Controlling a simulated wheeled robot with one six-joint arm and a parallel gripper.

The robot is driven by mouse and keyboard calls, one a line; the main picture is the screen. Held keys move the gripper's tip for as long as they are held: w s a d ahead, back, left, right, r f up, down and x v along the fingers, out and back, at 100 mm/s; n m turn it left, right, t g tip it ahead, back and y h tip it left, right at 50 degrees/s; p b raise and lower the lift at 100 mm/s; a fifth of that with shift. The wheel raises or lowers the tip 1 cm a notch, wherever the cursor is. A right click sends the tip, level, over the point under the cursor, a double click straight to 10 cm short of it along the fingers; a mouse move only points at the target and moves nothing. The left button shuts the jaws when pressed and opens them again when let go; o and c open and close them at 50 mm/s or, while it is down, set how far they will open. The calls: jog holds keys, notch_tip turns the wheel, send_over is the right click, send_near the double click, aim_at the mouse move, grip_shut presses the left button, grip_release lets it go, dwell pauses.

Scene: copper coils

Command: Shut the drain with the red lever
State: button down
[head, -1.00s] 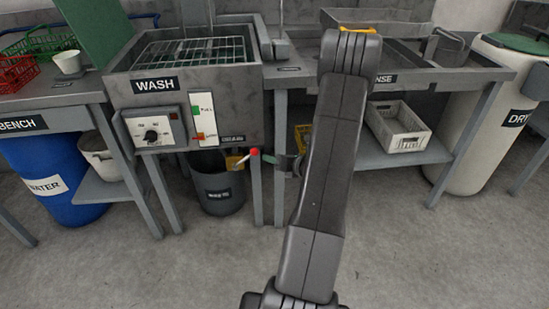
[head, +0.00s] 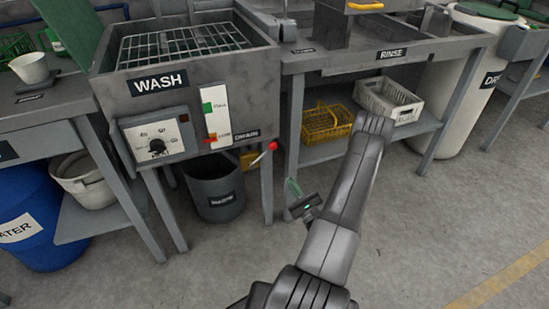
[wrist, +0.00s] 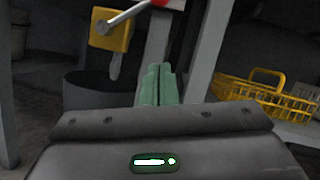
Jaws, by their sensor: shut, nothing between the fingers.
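The drain lever is a thin metal rod with a red knob (head: 272,146) below the DRAIN label (head: 246,134) on the wash sink. The rod runs from the knob down-left to a yellow valve body (head: 249,160), which also shows in the wrist view (wrist: 108,30). In the wrist view the red knob (wrist: 160,3) is cut by the top edge. My gripper (head: 292,190) has green fingers and is shut and empty, below and right of the knob, apart from it. In the wrist view the fingers (wrist: 156,80) point toward the lever, below it.
A dark bucket (head: 214,192) stands under the drain. The table leg (head: 266,185) is close behind the lever. A yellow basket (head: 326,124) and a white crate (head: 388,98) sit on the rinse table's lower shelf. Open floor lies in front.

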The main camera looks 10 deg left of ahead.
aim_at(262, 155)
jog(key=w+a+r+b, duration=0.2)
jog(key=w+a+r, duration=0.3)
jog(key=a+r, duration=0.1)
jog(key=shift+w+a+r+t, duration=0.2)
jog(key=shift+a+r+t, duration=0.15)
jog(key=shift+r+t, duration=0.1)
jog(key=shift+r+n+g, duration=0.1)
jog(key=shift+n+g, duration=0.15)
jog(key=shift+n, duration=0.15)
jog(key=shift+r+n+g+b, duration=0.15)
jog(key=shift+n+g+b, duration=0.15)
jog(key=shift+n, duration=0.4)
